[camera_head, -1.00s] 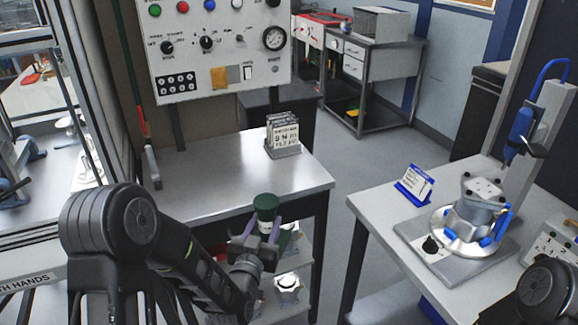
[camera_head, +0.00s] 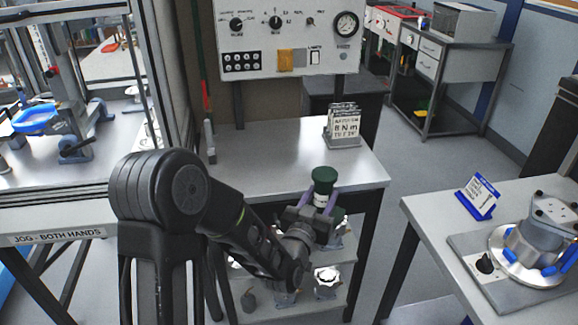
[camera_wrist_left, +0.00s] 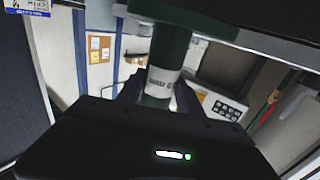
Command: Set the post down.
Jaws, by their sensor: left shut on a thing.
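The post is a dark green cylinder with a wider cap and a white printed band (camera_head: 323,179). My left gripper (camera_head: 318,210) is shut around it and holds it roughly upright. In the head view the post shows against the front right part of the metal bench top (camera_head: 265,165); I cannot tell whether it is over the bench or in front of it. My right gripper is out of view.
Shelves below hold several metal housings (camera_head: 327,281). The bench's middle is clear. A second table at right carries a blue-framed card (camera_head: 479,197) and a housing on a round fixture (camera_head: 528,252).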

